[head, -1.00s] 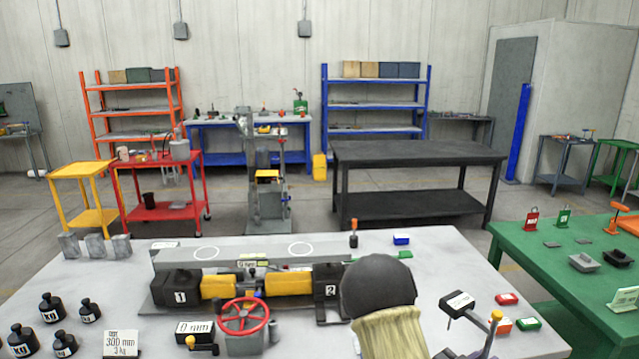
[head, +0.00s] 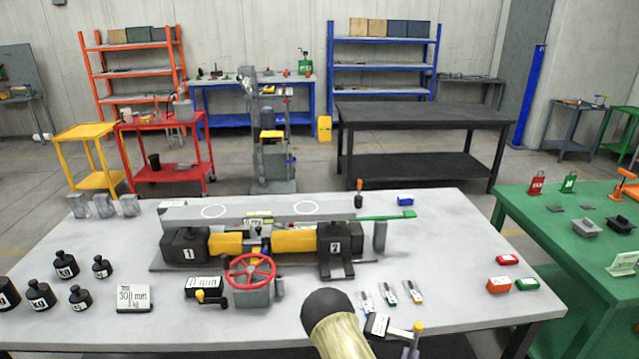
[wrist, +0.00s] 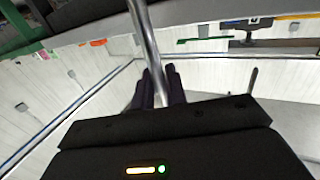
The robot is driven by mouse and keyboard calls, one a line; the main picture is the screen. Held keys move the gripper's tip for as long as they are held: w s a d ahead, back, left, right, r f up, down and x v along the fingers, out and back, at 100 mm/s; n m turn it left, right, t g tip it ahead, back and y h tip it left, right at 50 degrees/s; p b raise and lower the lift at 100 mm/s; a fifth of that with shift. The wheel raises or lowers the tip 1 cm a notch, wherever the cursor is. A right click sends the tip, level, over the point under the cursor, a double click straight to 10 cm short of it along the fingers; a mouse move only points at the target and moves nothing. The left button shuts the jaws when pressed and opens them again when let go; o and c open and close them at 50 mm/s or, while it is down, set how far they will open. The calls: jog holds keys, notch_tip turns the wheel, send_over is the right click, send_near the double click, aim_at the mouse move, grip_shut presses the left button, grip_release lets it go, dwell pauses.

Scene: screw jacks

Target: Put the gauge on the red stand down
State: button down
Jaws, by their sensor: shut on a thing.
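My gripper (head: 408,351) is at the near edge of the grey bench, mostly cut off by the bottom of the head view. It is shut on the gauge (head: 417,331), a thin metal post with a yellow top and a side arm carrying a black-and-white label. In the wrist view the dark fingers (wrist: 160,88) close around its metal rod (wrist: 147,40). Its lower end is hidden.
The grey bench (head: 450,250) holds a jack rig with a red handwheel (head: 250,271), black weights (head: 66,264) and several slim tools (head: 390,294). A gap separates bench and green table (head: 540,215).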

jog(key=a+f+n+t+y, duration=0.1)
jog(key=a+f+n+y, duration=0.3)
jog(key=a+f+y, duration=0.2)
notch_tip(320, 180, down, 2)
jog(key=shift+w+a+f, duration=0.1)
jog(key=shift+w+a, duration=0.1)
jog(key=shift+a, duration=0.3)
notch_tip(320, 180, up, 6)
jog(key=p, duration=0.5)
jog(key=shift+w+f, duration=0.1)
jog(key=shift+f, duration=0.1)
jog(key=shift+w, duration=0.1)
dwell(2.5)
